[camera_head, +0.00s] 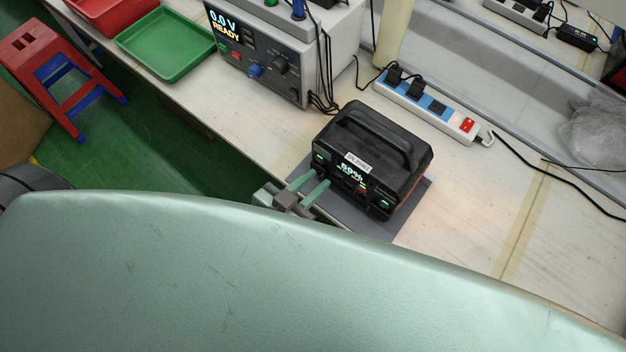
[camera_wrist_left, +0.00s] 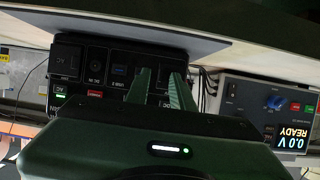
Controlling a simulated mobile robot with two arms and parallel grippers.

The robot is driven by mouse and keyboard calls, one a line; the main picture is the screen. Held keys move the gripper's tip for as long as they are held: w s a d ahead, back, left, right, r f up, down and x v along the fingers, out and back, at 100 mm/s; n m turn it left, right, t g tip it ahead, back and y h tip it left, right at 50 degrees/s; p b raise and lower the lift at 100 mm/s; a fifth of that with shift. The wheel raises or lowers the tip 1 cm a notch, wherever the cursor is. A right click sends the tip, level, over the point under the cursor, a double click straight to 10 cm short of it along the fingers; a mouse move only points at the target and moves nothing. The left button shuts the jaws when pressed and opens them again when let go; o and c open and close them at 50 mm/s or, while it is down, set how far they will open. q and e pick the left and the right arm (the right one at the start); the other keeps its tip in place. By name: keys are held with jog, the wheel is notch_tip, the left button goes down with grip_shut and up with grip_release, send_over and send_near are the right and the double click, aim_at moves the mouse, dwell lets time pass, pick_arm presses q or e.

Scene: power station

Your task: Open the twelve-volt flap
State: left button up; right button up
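The black power station (camera_head: 372,150) with a carry handle stands on a grey mat (camera_head: 412,214) on the bench. Its front panel has a lit display and green lights. The panel appears upside down in the left wrist view (camera_wrist_left: 97,62), with an AC socket cover at its left and small ports in the middle. My left gripper (camera_head: 316,181) is at the panel's front, its two green fingers a little apart. In the left wrist view the fingers (camera_wrist_left: 163,78) partly hide a dark square cover; I cannot read its label or tell contact. My right gripper is not in view.
A bench power supply (camera_head: 285,50) reading 0.0 V stands behind left, with dark cables. A power strip (camera_head: 425,105) lies behind the power station. A green tray (camera_head: 166,45) is at the back left. The bench to the right is mostly clear.

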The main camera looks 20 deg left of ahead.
pick_arm(q)
grip_shut()
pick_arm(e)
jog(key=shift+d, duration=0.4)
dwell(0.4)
pick_arm(q)
jog(key=shift+r, duration=0.1)
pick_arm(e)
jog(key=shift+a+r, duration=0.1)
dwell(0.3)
